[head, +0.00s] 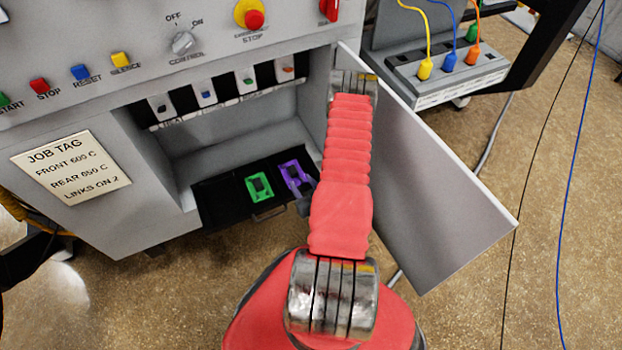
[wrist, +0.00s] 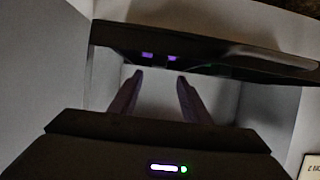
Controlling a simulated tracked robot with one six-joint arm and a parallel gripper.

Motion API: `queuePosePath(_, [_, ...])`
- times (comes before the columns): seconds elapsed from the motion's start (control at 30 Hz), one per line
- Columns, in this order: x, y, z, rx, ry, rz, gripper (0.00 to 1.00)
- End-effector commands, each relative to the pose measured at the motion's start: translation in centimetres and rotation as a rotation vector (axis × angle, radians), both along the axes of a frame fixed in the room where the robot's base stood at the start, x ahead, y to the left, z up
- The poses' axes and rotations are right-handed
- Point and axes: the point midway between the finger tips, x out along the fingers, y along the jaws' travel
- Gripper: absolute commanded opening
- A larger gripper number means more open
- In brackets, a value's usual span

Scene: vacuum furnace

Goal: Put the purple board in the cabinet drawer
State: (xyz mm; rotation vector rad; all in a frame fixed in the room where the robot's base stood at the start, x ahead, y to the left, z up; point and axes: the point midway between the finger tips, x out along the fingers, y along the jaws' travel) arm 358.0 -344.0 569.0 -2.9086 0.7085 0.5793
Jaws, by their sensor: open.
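The purple board (head: 295,178) lies in the right part of the black cabinet drawer (head: 222,207), which is pulled out low in the cabinet. In the wrist view my gripper (wrist: 159,77) is open, with nothing visible between its two fingers. The drawer shows ahead of the fingertips as a dark band (wrist: 205,45), with two small purple patches on it that look like part of the board. In the head view my red arm hides most of the gripper. I cannot tell whether the fingers touch anything.
A green board (head: 259,187) lies in the drawer, left of the purple one. The open cabinet door (head: 430,190) stands close to the right of my arm. Several switches (head: 205,93) line the cabinet above. A grey box with plugged cables (head: 450,75) stands at right.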

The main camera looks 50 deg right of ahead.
Motion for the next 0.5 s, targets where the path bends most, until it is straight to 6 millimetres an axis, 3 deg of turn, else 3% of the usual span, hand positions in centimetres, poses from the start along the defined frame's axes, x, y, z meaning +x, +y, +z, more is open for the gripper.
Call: queuePosePath(0.5, [-1.2, 0.1, 0.7, 0.000, 0.000, -0.018, 0.43])
